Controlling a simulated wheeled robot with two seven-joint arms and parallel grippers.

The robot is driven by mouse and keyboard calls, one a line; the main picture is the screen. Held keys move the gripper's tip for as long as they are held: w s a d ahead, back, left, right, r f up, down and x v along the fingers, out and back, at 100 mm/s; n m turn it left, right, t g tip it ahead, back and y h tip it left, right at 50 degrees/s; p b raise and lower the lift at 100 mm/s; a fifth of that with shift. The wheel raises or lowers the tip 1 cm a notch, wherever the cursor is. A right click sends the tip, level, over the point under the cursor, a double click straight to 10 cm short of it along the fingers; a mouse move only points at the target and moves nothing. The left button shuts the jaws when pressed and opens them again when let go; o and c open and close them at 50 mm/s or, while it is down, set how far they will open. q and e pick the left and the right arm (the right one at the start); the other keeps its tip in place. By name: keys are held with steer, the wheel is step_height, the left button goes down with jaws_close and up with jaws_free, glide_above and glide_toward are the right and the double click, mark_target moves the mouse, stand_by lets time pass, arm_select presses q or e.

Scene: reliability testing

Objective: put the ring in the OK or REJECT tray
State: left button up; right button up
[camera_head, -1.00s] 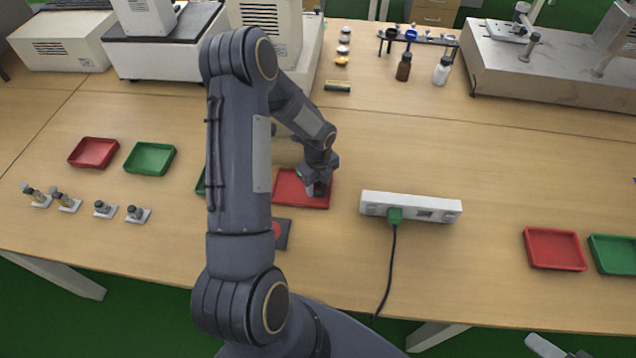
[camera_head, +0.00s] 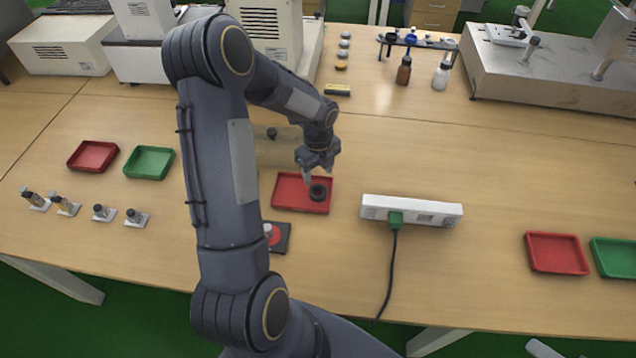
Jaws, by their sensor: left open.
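A black ring (camera_head: 318,192) lies in the red tray (camera_head: 287,197) near the middle of the table, towards the tray's right side. My left gripper (camera_head: 312,178) is open and empty, just above and slightly left of the ring. No gap between its fingers holds anything. The green tray beside this red one, to its left, is hidden behind my left arm. My right gripper is out of view. No OK or REJECT lettering can be read.
A white power strip (camera_head: 412,211) with a green plug and black cable stands right of the red tray. A dark plate with a red disc (camera_head: 273,234) lies in front. Other red (camera_head: 93,156) and green trays (camera_head: 149,162) sit left, more at right (camera_head: 556,253). Bare table lies behind the strip.

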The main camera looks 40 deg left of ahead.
arm_select(q)
steer(key=s+d+r+n+t, duration=0.1)
steer(key=s+d+r+n, duration=0.3)
steer(key=r, duration=0.4)
steer(key=s+d+r+n+t, duration=0.1)
steer(key=s+r+n, duration=0.35)
steer(key=r, duration=0.35)
steer(key=s+d+r+n+t+h, duration=0.3)
steer(key=s+d+n, duration=0.6)
steer(key=s+n, duration=0.3)
steer(key=shift+s+d+r+n+t+h, duration=0.3)
steer(key=shift+r+n+h, duration=0.1)
steer(key=shift+n, duration=0.85)
